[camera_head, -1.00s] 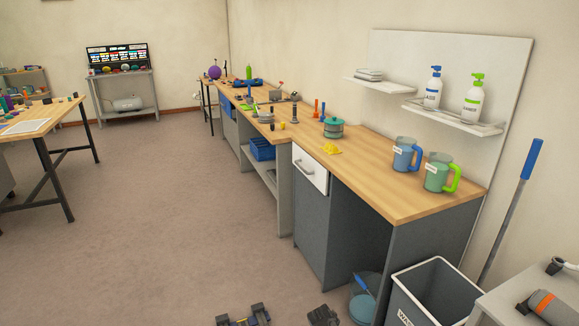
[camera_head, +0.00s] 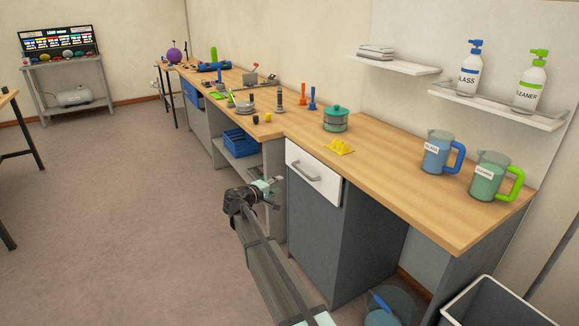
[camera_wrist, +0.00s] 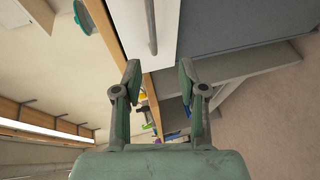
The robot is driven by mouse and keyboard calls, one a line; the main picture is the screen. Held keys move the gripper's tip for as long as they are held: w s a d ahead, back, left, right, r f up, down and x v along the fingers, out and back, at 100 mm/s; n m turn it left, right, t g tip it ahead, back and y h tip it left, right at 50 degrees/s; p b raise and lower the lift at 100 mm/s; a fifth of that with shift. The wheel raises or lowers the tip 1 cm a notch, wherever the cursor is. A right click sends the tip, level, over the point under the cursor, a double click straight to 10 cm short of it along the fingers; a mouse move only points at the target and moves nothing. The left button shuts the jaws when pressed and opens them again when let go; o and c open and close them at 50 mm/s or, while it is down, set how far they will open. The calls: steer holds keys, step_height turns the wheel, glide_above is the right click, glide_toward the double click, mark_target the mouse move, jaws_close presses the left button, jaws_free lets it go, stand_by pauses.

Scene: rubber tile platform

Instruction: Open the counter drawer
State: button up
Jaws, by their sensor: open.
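The counter drawer (camera_head: 325,181) has a white front with a grey bar handle (camera_head: 306,171) and sits shut under the wooden worktop, above a grey cabinet door. My gripper (camera_head: 272,190) is just left of the drawer front, at about the handle's height, and apart from it. In the wrist view my gripper (camera_wrist: 158,68) is open and empty, its two green-grey fingers spread. The white drawer front (camera_wrist: 130,28) and its bar handle (camera_wrist: 151,27) show beyond the fingertips, toward the top of that view. Nothing is between the fingers.
The worktop (camera_head: 390,181) carries a yellow item (camera_head: 339,147), a teal-lidded pot (camera_head: 336,119), a blue jug (camera_head: 436,153) and a green jug (camera_head: 487,177). An open shelf with a blue crate (camera_head: 240,143) is left of the drawer. The floor (camera_head: 130,220) at left is clear.

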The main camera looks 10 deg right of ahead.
mark_target(301, 172)
steer(key=shift+t, duration=0.3)
steer(key=x, duration=1.1)
steer(key=r+x, duration=0.1)
steer(key=x, duration=0.5)
steer(key=shift+w+d, duration=0.2)
steer(key=shift+w, duration=0.1)
jaws_close()
